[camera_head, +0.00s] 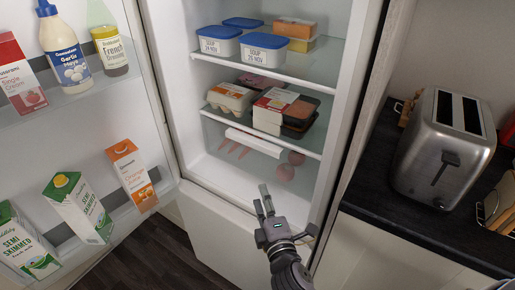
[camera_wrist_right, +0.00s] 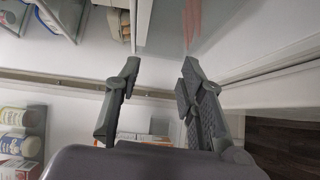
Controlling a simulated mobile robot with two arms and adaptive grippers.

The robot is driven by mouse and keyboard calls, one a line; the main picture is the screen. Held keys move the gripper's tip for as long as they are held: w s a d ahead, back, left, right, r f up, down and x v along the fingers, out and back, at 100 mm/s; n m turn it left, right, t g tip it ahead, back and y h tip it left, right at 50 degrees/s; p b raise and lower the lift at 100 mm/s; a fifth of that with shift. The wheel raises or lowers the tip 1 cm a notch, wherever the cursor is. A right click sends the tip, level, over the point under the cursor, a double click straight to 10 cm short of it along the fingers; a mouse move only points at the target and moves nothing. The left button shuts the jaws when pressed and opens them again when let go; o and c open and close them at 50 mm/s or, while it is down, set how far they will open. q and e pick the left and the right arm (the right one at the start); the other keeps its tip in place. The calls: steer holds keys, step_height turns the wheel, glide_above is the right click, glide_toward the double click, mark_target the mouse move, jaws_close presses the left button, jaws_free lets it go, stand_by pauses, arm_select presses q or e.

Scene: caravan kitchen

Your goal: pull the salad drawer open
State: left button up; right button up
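The salad drawer (camera_head: 222,152) is the clear bin at the bottom of the open fridge, with a white handle strip (camera_head: 255,143) along its upper front. Orange and reddish produce shows through it. It looks shut. My right gripper (camera_head: 264,198) is in front of the fridge's lower opening, below and to the right of the handle, apart from it. In the right wrist view its fingers (camera_wrist_right: 159,68) are spread with nothing between them, and the blurred drawer front (camera_wrist_right: 200,28) lies ahead. My left gripper is not in view.
The open fridge door (camera_head: 165,190) with cartons and bottles stands at left. Shelves above the drawer hold blue-lidded tubs (camera_head: 264,49), an egg box (camera_head: 231,97) and packed food. A toaster (camera_head: 444,150) stands on the dark counter (camera_head: 420,225) at right.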

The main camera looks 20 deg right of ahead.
step_height(320, 180, up, 2)
steer(key=p, duration=0.1)
glide_toward(251, 146)
steer(key=w, duration=0.8)
steer(key=shift+d, duration=0.4)
steer(key=shift+s, duration=0.1)
steer(key=shift+c, duration=0.2)
steer(key=shift+f, duration=0.1)
steer(key=c, duration=0.8)
jaws_close()
steer(key=shift+f, duration=0.1)
